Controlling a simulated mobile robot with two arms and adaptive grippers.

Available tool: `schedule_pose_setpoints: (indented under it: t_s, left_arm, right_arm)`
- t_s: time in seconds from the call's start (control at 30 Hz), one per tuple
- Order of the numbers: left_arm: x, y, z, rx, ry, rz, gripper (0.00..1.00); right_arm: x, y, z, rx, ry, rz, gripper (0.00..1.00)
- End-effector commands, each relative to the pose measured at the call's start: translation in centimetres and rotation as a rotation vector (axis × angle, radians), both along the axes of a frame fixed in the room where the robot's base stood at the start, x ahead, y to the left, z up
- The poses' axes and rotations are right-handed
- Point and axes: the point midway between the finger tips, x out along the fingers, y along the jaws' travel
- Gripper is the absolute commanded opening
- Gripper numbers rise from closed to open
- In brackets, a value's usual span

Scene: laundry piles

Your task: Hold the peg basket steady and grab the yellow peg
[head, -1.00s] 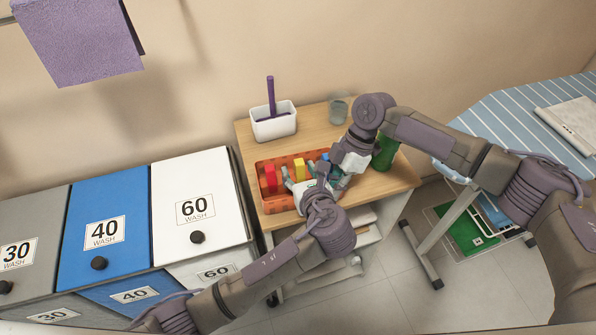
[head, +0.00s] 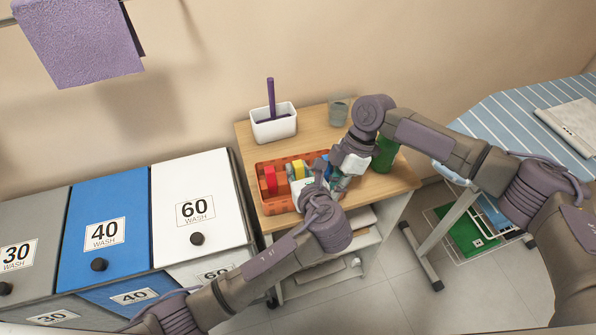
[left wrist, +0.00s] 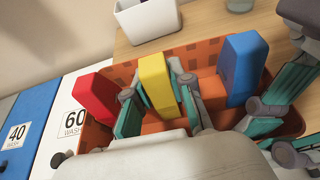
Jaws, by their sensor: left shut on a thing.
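The orange peg basket (head: 273,206) stands on the wooden table, with red, yellow and blue pegs standing in it. The yellow peg (left wrist: 156,82) is in the middle in the left wrist view, and its top shows in the head view (head: 298,170). My left gripper (left wrist: 160,103) is shut on the yellow peg, one teal finger on each side. It also shows in the head view (head: 303,186), partly hiding the basket. My right gripper (head: 340,178) is at the basket's right end, beside the blue peg (left wrist: 243,68). I cannot tell whether it is closed on the rim.
The red peg (left wrist: 95,98) stands left of the yellow one. A white container (head: 274,126) with a purple stick, a glass (head: 339,111) and a green bottle (head: 384,154) stand around the basket. Laundry bins (head: 195,190) are at the left.

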Motion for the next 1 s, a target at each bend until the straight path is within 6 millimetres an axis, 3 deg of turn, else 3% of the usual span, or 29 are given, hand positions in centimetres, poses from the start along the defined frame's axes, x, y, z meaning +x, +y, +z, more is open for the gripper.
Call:
schedule_pose_setpoints:
  t_s: [0.5, 0.9, 0.93, 1.0]
  left_arm:
    - [0.1, -0.1, 8.8, -0.003, -0.004, 0.0, 0.01]
    - [0.0, 0.0, 9.9, -0.001, 0.0, -0.001, 0.01]
    - [0.0, 0.0, 9.9, -0.001, 0.0, -0.001, 0.01]
    - [0.0, 0.0, 9.9, -0.001, -0.001, -0.001, 0.01]
  right_arm:
    - [-0.2, -0.1, -0.2, -0.005, 0.005, 0.0, 0.0]
    - [-0.1, -0.1, -0.2, -0.005, 0.005, 0.0, 0.0]
    - [-0.1, -0.1, -0.2, -0.005, 0.005, 0.0, 0.13]
    - [-0.1, -0.1, -0.2, -0.004, 0.004, 0.001, 0.25]
